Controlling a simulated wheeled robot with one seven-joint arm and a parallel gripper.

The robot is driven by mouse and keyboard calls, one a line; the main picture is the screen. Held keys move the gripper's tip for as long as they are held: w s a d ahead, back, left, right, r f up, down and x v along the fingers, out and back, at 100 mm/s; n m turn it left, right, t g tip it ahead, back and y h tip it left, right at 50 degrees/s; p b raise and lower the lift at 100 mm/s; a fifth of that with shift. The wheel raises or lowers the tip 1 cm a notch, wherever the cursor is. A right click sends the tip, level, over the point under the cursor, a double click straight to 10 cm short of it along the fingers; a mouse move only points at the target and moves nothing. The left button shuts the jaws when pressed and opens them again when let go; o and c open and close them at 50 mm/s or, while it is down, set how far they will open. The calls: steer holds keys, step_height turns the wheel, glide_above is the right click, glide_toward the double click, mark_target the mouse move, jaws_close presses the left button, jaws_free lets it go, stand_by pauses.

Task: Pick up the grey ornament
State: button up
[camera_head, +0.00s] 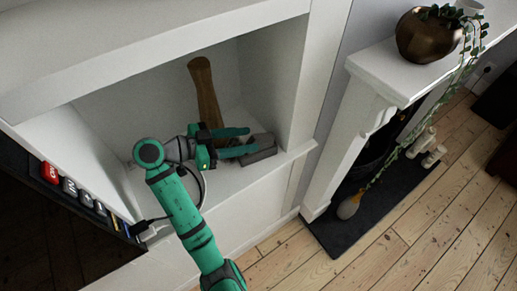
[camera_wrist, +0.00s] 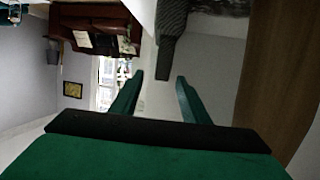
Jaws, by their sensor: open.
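A grey, block-like object (camera_head: 264,150), which looks like the grey ornament, lies on the floor of the white alcove near its front right edge. My gripper (camera_head: 252,140) is open, with its two green fingers pointing right toward it. In the head view the fingertips overlap its left part, so I cannot tell whether they touch. In the wrist view a grey textured thing (camera_wrist: 171,24) with a narrower end shows beyond the open fingers (camera_wrist: 160,76), at the top. It seems to be the same ornament.
A tall brown wooden piece (camera_head: 203,88) stands in the alcove behind my gripper; brown wood (camera_wrist: 272,70) fills the wrist view's right. The alcove's side walls are close. A white mantel (camera_head: 385,65) with a copper pot (camera_head: 428,36) stands at right. Open floorboards (camera_head: 440,215) lie beyond.

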mark_target(269, 135)
steer(key=x, duration=0.8)
steer(key=shift+w+d+f, duration=0.2)
steer(key=shift+d+f, duration=0.05)
steer(key=shift+f, duration=0.05)
steer(key=shift+c, duration=0.4)
jaws_close()
